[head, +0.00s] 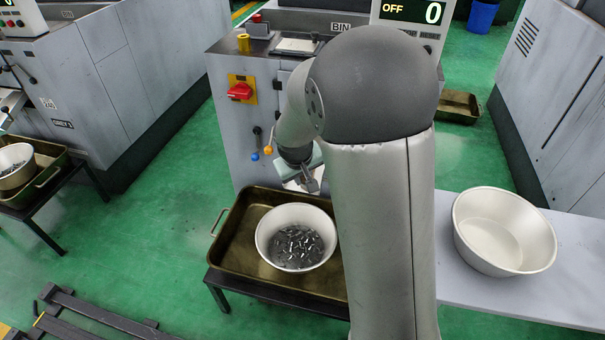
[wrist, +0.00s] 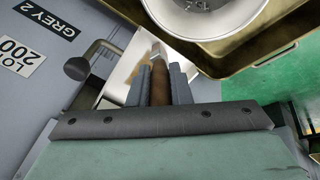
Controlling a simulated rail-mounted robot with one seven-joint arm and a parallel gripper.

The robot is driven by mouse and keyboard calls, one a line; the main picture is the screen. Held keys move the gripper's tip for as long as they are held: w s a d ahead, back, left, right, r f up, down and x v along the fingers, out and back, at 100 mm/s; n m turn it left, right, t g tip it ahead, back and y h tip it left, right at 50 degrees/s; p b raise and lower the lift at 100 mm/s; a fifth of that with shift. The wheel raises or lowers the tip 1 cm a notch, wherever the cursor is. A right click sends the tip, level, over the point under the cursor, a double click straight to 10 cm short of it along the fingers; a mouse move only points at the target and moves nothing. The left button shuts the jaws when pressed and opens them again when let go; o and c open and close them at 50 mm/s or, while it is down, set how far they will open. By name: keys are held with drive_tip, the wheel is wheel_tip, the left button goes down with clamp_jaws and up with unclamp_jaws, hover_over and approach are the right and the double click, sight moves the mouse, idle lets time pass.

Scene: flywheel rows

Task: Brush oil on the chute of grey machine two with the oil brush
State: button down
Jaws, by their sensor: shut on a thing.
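My gripper (wrist: 161,72) is shut on the brown handle of the oil brush (wrist: 159,84) in the wrist view. The brush's pale tip points away from me, over or against the light-coloured chute (wrist: 118,77) of the machine labelled GREY 2 (wrist: 47,18). I cannot tell whether the bristles touch the chute. In the head view my gripper (head: 308,180) is low at the front of grey machine two (head: 232,130), just above the tray. My arm hides much of the chute and the brush there.
A brass-coloured tray (head: 230,254) on a dark stand holds a white bowl (head: 265,240) with small metal parts, close below my gripper. An empty white bowl (head: 503,235) stands on a grey table (head: 560,300) at right.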

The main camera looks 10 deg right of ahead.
drive_tip(key=shift+p+v, duration=1.55)
drive_tip(key=shift+v, duration=1.35)
drive_tip(key=p+v, duration=0.1)
drive_tip(key=v, duration=0.2)
